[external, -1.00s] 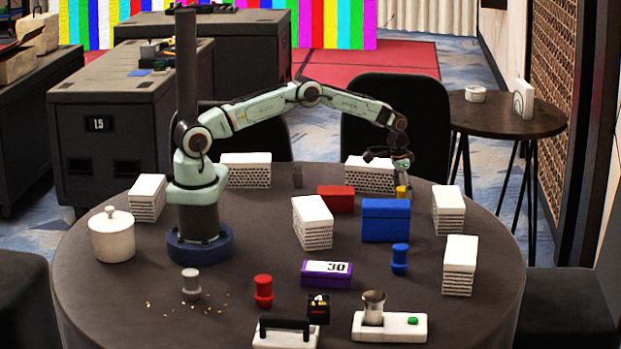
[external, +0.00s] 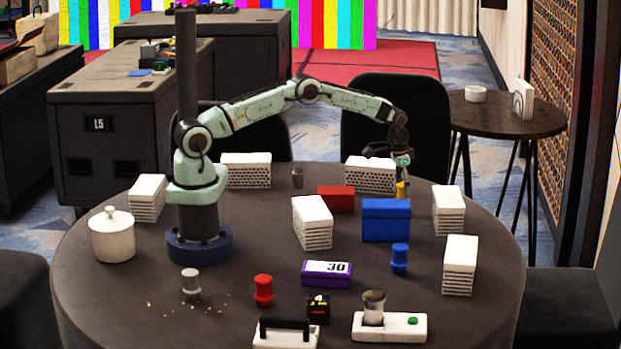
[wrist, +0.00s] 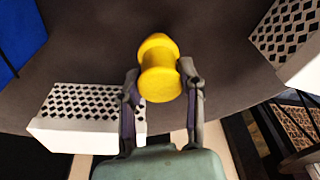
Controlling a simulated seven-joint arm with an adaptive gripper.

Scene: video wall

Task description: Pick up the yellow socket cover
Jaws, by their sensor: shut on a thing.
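The yellow socket cover (wrist: 160,70) is a small spool-shaped piece between the fingertips of my gripper (wrist: 160,85) in the wrist view. My gripper is shut on it, with one finger on each side. In the external view the yellow socket cover (external: 401,190) shows just below my gripper (external: 402,172), behind the blue box. Its lower end is partly hidden there, so I cannot tell whether it touches the table.
The blue box (external: 386,220) stands just in front of the gripper. White perforated blocks stand to the left (external: 369,174) and right (external: 448,210). A red box (external: 336,199) is to the left. Blue (external: 400,259), red (external: 263,291) and grey (external: 191,284) spool-shaped pieces stand nearer the camera.

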